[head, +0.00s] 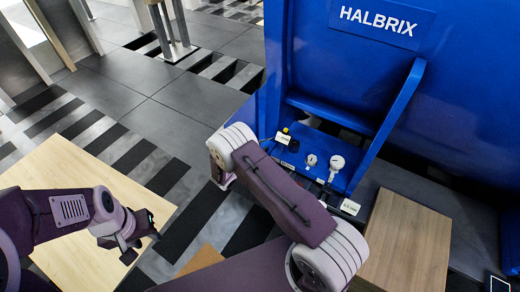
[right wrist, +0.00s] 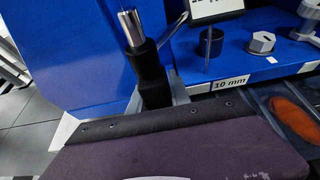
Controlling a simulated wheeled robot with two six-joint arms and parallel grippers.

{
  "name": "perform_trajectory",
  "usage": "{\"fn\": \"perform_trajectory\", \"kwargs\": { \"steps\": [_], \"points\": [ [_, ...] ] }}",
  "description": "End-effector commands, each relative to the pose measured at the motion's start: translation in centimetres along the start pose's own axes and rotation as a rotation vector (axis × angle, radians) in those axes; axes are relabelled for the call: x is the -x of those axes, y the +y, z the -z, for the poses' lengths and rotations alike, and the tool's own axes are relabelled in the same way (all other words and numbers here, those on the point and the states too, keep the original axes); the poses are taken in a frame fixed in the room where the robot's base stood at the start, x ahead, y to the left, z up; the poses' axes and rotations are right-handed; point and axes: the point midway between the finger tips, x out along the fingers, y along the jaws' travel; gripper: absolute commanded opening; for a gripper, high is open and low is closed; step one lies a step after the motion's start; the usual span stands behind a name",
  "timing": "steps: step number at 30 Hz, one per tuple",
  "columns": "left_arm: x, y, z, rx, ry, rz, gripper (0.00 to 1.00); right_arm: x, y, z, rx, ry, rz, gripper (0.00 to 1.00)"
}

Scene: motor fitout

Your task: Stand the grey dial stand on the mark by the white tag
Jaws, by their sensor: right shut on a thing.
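In the head view two small light dial-like pieces stand on the blue machine's shelf, one on the left (head: 311,160) and one on the right (head: 336,164). I cannot tell which is the grey dial stand. A white tag (head: 282,137) stands at the shelf's left; another white label (head: 350,207) is at its front right. My right gripper is hidden behind my arm in the head view. My left gripper (head: 143,240) appears open and empty.
The blue machine (head: 345,85) has upright walls around the shelf. In the right wrist view, a black cylinder (right wrist: 210,42) and grey hexagonal piece (right wrist: 262,42) stand behind a "10 mm" label (right wrist: 231,83). A wooden top (head: 408,240) lies right; a bare pale table (head: 75,170) lies left.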

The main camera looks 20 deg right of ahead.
Motion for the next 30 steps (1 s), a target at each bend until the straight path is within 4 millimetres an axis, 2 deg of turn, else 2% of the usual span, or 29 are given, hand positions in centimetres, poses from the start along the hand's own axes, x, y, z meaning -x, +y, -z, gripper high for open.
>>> {"fn": "perform_trajectory", "kwargs": {
  "steps": [19,20,22,23,30],
  "points": [
    [-0.61,-0.01,-0.07,0.0,0.0,0.0,0.36,-0.28,0.08,0.53,-0.002,-0.004,-0.001,0.0],
    [-0.6,-0.01,-0.06,0.0,0.0,0.0,0.36,-0.28,0.08,0.52,-0.002,-0.004,-0.001,0.26],
    [-0.55,-0.01,-0.05,0.0,0.0,0.0,0.36,-0.26,0.08,0.5,-0.002,-0.003,-0.001,0.46],
    [-0.56,-0.01,-0.06,0.0,0.0,0.0,0.36,-0.26,0.08,0.52,-0.002,-0.003,-0.001,0.49],
    [-0.58,-0.01,-0.06,0.0,0.0,0.0,0.36,-0.25,0.16,0.58,-0.001,-0.002,-0.004,0.49]
  ]
}}
